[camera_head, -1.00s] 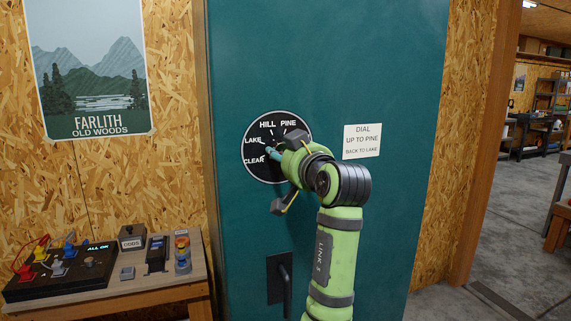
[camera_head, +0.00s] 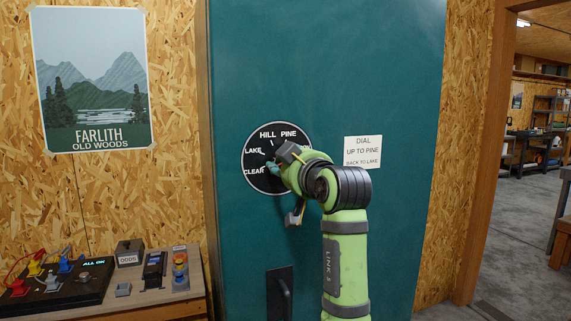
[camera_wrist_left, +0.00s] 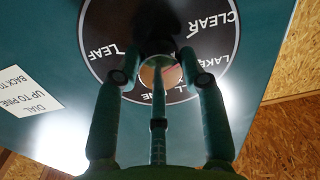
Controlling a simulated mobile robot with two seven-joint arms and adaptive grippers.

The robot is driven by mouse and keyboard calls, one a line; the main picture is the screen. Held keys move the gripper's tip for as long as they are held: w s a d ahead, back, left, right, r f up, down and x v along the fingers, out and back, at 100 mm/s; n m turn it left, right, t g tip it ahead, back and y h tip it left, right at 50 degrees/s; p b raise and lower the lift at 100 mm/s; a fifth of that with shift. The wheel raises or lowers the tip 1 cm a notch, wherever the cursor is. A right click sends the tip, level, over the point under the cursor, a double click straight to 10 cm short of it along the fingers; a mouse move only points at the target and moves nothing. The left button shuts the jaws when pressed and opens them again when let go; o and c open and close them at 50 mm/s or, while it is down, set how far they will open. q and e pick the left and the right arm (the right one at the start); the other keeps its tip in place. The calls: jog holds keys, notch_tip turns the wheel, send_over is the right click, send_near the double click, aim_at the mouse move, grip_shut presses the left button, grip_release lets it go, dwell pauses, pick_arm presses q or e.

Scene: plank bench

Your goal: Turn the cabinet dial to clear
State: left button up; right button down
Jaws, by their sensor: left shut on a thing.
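The cabinet dial (camera_head: 264,183) is a round black plate with a white rim on the teal cabinet door. In the head view I read CLEAR, LAKE, HILL and PINE; the wrist view of the dial (camera_wrist_left: 112,25) also shows LEAF, with the labels turned round. My left gripper (camera_head: 272,166) reaches in from the right at the dial's middle. In the wrist view the left gripper (camera_wrist_left: 160,78) is shut on the round, pale-faced knob (camera_wrist_left: 151,74). Its fingers hide part of the knob, and I cannot tell its pointer's exact setting. My right gripper is not in view.
A sign (camera_head: 362,151) reading "DIAL UP TO PINE BACK TO LAKE" is right of the dial. A dark door handle (camera_head: 281,295) sits below. A wooden bench (camera_head: 170,307) at lower left bears a switch panel (camera_head: 60,293) and an ODDS box (camera_head: 129,253).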

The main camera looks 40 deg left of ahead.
pick_arm(q)
jog(key=shift+f, duration=0.1)
jog(key=o, duration=1.1)
jog(key=shift+o, duration=0.2)
jog(key=v, duration=1.2)
jog(key=shift+a, duration=0.1)
